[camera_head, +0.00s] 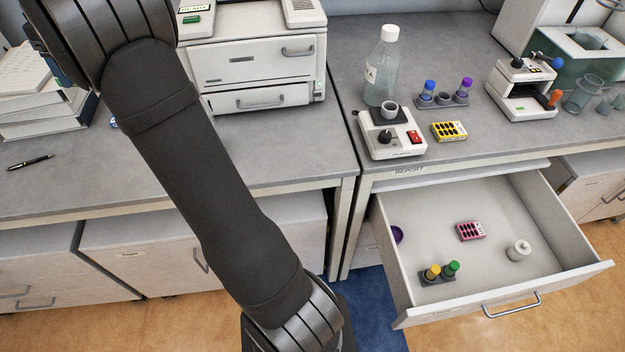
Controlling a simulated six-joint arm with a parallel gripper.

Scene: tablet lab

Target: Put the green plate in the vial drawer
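I see no green plate in this view. A small yellow plate with dark wells (449,131) lies on the right counter, and a pink plate with dark wells (470,231) lies in the open drawer (555,222). The drawer is pulled out under the right counter. It also holds a small rack with a yellow-capped and a green-capped vial (440,273), a white jar (517,250) and a purple round thing (397,234) at its left wall. My arm crosses the left half of the picture, and my gripper is not in view.
A white device with a red switch (393,136), a clear bottle (381,70), a vial rack (443,98) and a microscope-like device (523,88) stand on the right counter. A large white machine (255,62) stands left. The drawer floor has bare room.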

